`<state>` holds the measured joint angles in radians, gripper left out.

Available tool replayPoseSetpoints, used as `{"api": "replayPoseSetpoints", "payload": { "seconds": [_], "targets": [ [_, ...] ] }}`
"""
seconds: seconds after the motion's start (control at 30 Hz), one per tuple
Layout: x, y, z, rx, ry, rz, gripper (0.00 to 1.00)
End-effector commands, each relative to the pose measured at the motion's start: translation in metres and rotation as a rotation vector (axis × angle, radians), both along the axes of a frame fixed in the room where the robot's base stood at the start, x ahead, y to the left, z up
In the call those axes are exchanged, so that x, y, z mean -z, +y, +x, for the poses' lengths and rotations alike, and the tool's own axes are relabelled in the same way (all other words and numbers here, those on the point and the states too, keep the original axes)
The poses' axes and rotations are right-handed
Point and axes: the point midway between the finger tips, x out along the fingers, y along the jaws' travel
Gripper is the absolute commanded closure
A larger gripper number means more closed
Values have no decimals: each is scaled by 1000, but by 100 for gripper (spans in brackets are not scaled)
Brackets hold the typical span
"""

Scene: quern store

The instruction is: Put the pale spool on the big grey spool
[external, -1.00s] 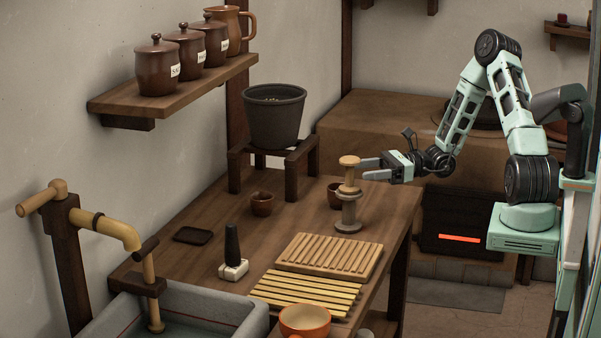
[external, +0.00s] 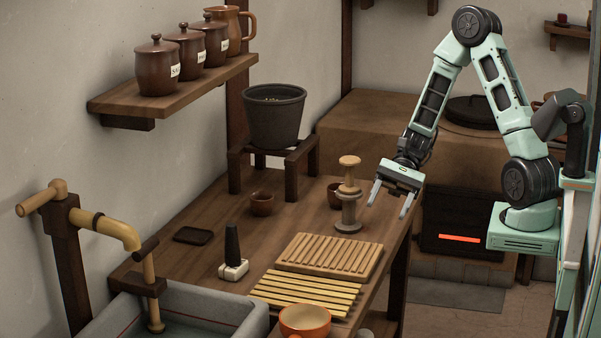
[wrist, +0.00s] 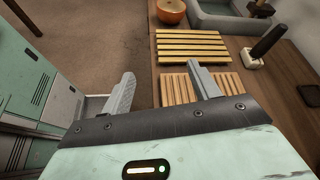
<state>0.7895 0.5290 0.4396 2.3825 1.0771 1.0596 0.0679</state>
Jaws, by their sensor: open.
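The pale spool (external: 349,173) stands upright on top of the big grey spool (external: 348,214), which stands on the wooden table near its right edge. My gripper (external: 389,205) is open and empty, with its fingers pointing down, to the right of the two spools and apart from them. In the wrist view my open gripper (wrist: 164,88) has nothing between its fingers. Neither spool shows in the wrist view.
Two slatted wooden racks (external: 333,257) (external: 307,292) lie in front of the spools, with an orange bowl (external: 305,321) beyond them.

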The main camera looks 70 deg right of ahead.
Motion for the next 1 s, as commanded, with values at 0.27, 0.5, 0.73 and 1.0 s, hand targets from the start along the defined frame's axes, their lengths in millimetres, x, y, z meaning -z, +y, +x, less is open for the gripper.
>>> {"api": "replayPoseSetpoints", "payload": {
  "seconds": [0.27, 0.5, 0.73, 1.0],
  "targets": [
    [6, 82, -87, -722, -263, -385, 39],
    [0, 107, -137, -1285, -638, -641, 39],
    [-14, 124, -157, -1643, -995, -769, 39],
    [-20, 131, -163, -1748, -1123, -800, 39]
  ]
}}
